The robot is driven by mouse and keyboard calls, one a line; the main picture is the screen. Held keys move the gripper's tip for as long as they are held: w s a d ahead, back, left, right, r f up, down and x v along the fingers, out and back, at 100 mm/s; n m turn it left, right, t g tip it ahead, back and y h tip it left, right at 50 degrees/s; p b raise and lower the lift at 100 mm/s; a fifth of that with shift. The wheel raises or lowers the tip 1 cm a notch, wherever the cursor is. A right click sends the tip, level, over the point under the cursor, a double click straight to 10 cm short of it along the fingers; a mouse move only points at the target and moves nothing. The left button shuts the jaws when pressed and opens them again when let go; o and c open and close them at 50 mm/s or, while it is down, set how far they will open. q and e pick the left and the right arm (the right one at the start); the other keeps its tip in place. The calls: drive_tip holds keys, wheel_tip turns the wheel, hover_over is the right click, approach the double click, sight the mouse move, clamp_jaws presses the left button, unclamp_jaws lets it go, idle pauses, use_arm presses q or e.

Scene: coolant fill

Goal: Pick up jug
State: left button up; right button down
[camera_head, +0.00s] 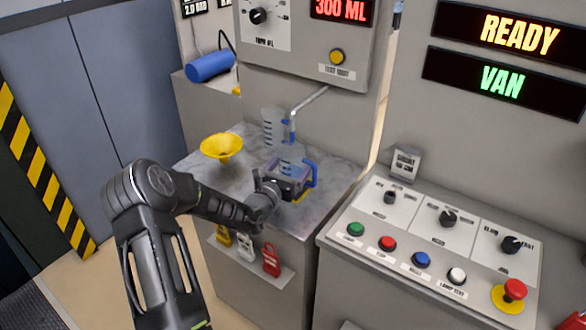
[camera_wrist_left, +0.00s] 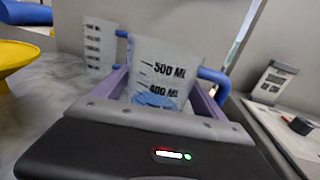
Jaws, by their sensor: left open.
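A clear measuring jug (camera_wrist_left: 165,62) with a blue handle and 500 ML and 400 ML marks stands upright on the counter, with some blue liquid in it. It also shows in the head view (camera_head: 291,152), under the metal spout. My left gripper (camera_head: 294,174) is open, low over the counter. In the wrist view its fingers (camera_wrist_left: 163,97) reach along both sides of the jug; I cannot tell whether they touch it. The gripper body hides the jug's lower part. A second clear jug (camera_wrist_left: 97,48) with marks stands behind it to the left. My right gripper is not in view.
A yellow funnel (camera_head: 221,147) stands left on the grey counter (camera_head: 200,172). The metal spout (camera_head: 308,103) hangs above the jug. A button panel (camera_head: 420,238) lies to the right. Colored tags (camera_head: 271,260) hang on the counter's front.

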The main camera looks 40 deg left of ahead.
sight(292, 155)
use_arm(q)
drive_tip(key=c, duration=1.7)
drive_tip(key=shift+o, duration=0.2)
drive_tip(key=shift+r, duration=0.15)
drive_tip(key=shift+r, duration=0.8)
drive_tip(key=shift+s+r+b, duration=0.15)
drive_tip(key=shift+r+b, duration=0.3)
drive_tip(key=shift+r, duration=0.45)
drive_tip(key=s+d+b, duration=0.2)
drive_tip(key=s+d, duration=0.1)
drive_tip(key=s, duration=1.4)
drive_tip(key=shift+s, duration=0.25)
drive_tip(key=shift+d, duration=0.1)
